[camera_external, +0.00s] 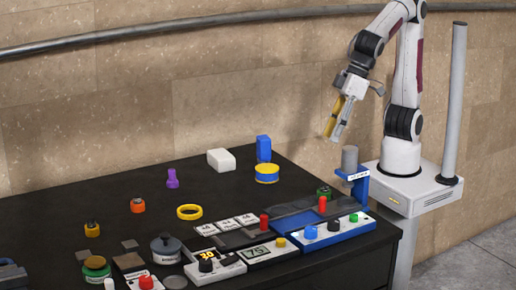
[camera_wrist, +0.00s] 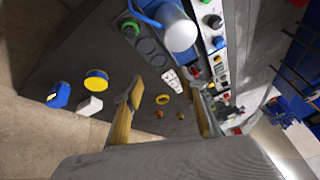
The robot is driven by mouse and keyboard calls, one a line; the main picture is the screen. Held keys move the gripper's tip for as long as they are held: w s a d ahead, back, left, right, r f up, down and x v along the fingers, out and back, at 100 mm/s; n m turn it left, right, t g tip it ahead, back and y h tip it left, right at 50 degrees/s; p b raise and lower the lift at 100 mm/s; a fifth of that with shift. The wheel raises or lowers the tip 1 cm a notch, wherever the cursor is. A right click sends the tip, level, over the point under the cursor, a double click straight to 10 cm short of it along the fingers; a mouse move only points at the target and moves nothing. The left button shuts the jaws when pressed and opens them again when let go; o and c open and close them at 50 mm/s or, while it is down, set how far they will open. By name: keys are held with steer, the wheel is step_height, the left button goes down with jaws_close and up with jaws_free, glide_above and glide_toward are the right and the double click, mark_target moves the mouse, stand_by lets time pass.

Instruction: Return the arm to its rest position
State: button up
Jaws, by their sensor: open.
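My gripper (camera_external: 338,130) hangs in the air above the right back of the black table (camera_external: 95,215), tilted downward and to the left. In the wrist view its two yellowish fingers (camera_wrist: 167,100) stand apart with nothing between them. The arm rises from the white base at the right and bends over at the top. A grey cylinder (camera_external: 349,158) on a blue stand (camera_external: 356,185) is below and right of the gripper, apart from it; a large grey cylinder also shows near the top of the wrist view.
A blue block (camera_external: 263,148), a blue-yellow round piece (camera_external: 267,173) and a white block (camera_external: 221,160) stand at the table's back. A row of control boxes (camera_external: 325,232) lines the front right. A grey post (camera_external: 455,105) stands right of the arm. A stone wall is behind.

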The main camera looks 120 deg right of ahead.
steer(key=s+d+f+n, duration=0.1)
steer(key=s+d+n, duration=0.1)
steer(key=s+d, duration=0.3)
steer(key=s+d+f+n, duration=0.1)
steer(key=s+d, duration=0.5)
steer(key=s, duration=0.6)
steer(key=shift+d+f+n+t, duration=0.2)
steer(key=shift+n+t, duration=0.1)
steer(key=shift+n, duration=0.3)
steer(key=shift+s, duration=0.1)
stand_by(0.7)
